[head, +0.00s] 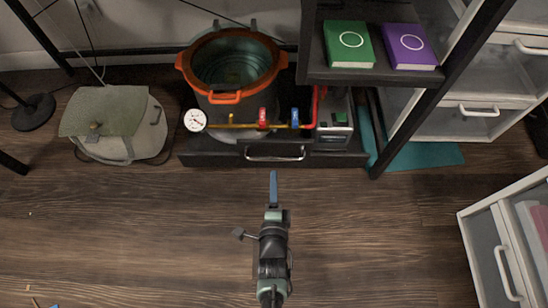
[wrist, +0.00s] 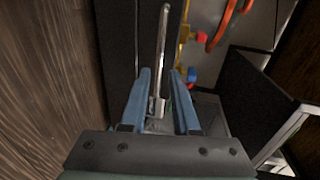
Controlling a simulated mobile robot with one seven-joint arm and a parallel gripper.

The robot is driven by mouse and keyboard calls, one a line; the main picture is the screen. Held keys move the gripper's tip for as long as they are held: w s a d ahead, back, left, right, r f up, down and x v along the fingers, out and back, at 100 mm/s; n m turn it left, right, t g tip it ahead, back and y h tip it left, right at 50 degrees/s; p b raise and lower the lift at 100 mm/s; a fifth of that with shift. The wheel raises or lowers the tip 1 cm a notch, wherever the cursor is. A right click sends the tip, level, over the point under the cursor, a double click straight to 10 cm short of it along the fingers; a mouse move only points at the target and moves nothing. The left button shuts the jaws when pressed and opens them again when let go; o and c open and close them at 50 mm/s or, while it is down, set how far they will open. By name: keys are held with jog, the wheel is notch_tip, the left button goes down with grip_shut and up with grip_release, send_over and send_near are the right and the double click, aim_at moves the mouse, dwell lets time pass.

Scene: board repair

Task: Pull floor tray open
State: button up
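The floor tray (head: 215,158) is a low black drawer at the back, with a curved metal handle (head: 275,157) on its front. It carries a pot and a gauge assembly. My gripper (head: 273,175) points at the handle from the front, its blue fingertips just short of it in the head view. In the wrist view my gripper (wrist: 161,74) is open, with two blue fingers apart. The handle (wrist: 163,45) shows in line with the gap between them, along the black tray front (wrist: 121,40). I cannot tell whether the fingers touch the handle.
An orange-rimmed pot (head: 232,70) and a pressure gauge (head: 195,120) with red and blue valves stand on the tray. A grey-green bag (head: 112,120) is at left. A black shelf post (head: 435,85) stands at right. The wooden floor (head: 150,230) in front is clear.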

aim_at(274, 157)
jog(key=shift+b+x, duration=2.85)
jog(key=shift+x, duration=1.6)
grip_shut()
